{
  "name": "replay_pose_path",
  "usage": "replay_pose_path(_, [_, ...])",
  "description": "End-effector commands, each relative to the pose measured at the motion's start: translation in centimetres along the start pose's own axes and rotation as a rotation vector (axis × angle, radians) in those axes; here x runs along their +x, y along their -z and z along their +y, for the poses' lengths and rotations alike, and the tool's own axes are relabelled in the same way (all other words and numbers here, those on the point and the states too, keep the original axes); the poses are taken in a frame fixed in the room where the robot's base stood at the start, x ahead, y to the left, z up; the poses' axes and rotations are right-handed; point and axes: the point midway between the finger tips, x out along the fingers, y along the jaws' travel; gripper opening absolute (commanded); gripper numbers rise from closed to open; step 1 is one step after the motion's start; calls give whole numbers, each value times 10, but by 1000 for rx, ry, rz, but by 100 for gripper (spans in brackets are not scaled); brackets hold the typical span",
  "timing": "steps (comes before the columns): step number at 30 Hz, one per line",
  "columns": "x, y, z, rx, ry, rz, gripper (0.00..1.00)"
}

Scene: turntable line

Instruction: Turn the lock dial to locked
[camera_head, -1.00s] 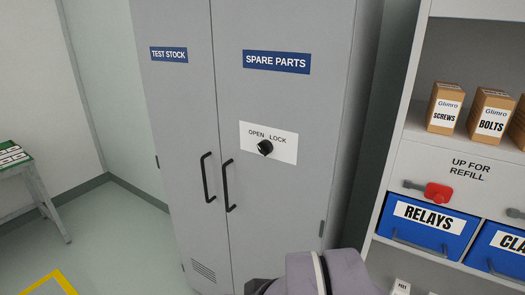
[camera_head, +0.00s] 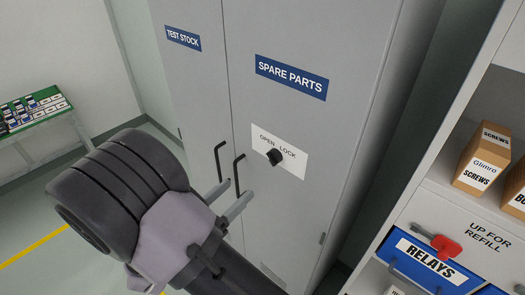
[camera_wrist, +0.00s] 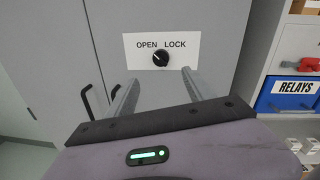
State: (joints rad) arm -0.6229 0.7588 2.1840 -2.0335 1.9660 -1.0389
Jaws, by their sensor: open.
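The lock dial (camera_head: 275,157) is a small black knob on a white plate (camera_head: 293,165) marked OPEN and LOCK, on the right door of the grey SPARE PARTS cabinet (camera_head: 300,35). In the wrist view the dial (camera_wrist: 160,58) shows a small light mark that seems to point up-left, towards OPEN. My gripper (camera_head: 240,187) is open and empty, in front of the cabinet, below and left of the dial in the head view. In the wrist view its two fingers (camera_wrist: 159,78) point at the door, with the dial just above and between the tips. They appear apart from it.
Black door handles (camera_head: 238,170) stick out left of the dial, close to my gripper. A table (camera_head: 38,112) stands at far left.

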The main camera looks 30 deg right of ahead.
Motion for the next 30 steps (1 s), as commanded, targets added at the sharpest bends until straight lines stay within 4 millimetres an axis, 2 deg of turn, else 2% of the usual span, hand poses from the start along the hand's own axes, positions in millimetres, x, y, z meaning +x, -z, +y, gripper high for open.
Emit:
replay_pose_path(3, [38, 2, -2, 1, 8, 2, 61])
replay_pose_path(9, [98, 2, -2, 4, 9, 3, 61])
replay_pose_path(13, [125, 1, -2, 4, 7, 3, 61])
replay_pose_path(18, [140, 1, -2, 3, 3, 3, 61])
replay_pose_path(26, [142, 1, -1, 3, 2, 3, 61])
replay_pose_path(27, [142, 1, -1, 3, 2, 3, 59])
replay_pose_path(30, [142, 1, -1, 3, 3, 3, 40])
